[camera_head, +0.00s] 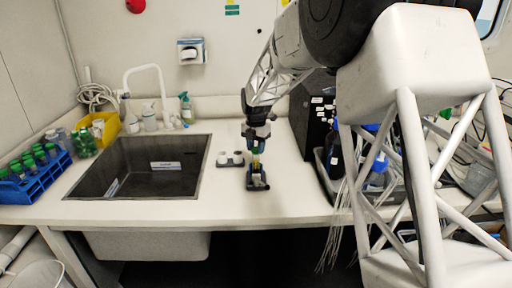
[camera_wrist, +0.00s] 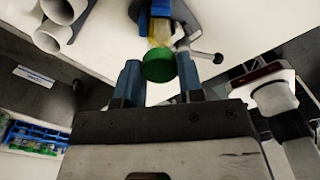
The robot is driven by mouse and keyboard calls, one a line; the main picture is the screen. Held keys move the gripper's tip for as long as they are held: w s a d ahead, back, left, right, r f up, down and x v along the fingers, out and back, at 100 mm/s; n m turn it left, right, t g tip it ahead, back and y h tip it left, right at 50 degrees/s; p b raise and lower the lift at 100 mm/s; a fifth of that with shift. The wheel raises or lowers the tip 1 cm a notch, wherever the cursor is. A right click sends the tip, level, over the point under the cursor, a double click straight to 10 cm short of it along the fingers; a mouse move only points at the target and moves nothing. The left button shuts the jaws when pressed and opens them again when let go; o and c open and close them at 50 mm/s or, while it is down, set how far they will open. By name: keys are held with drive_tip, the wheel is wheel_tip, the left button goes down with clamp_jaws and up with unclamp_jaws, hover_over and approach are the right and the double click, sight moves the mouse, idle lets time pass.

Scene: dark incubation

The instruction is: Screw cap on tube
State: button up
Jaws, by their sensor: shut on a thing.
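A green cap (camera_wrist: 160,66) sits between the two blue fingers of my gripper (camera_wrist: 157,72) in the wrist view. My gripper is shut on it. A yellowish tube (camera_wrist: 159,32) lies just past the cap, in line with it. I cannot tell how far the cap is turned onto the tube. In the head view my gripper (camera_head: 257,143) points down over a dark blue and black holder (camera_head: 258,181) on the bench, with a bit of yellow tube (camera_head: 256,159) showing between them. The cap is too small to make out there.
A small grey rack (camera_head: 230,163) with white containers stands just left of the holder. A dark sink (camera_head: 138,166) lies farther left. A blue rack (camera_head: 36,171) of green-capped tubes is at the far left. A grey bin (camera_head: 330,178) with bottles stands to the right.

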drive_tip(key=o, duration=0.9)
drive_tip(key=shift+f, duration=0.1)
drive_tip(key=shift+c, duration=1.1)
drive_tip(key=shift+n, duration=3.5)
drive_tip(key=c, duration=0.7)
drive_tip(key=shift+m, duration=0.3)
drive_tip(key=shift+c, duration=0.2)
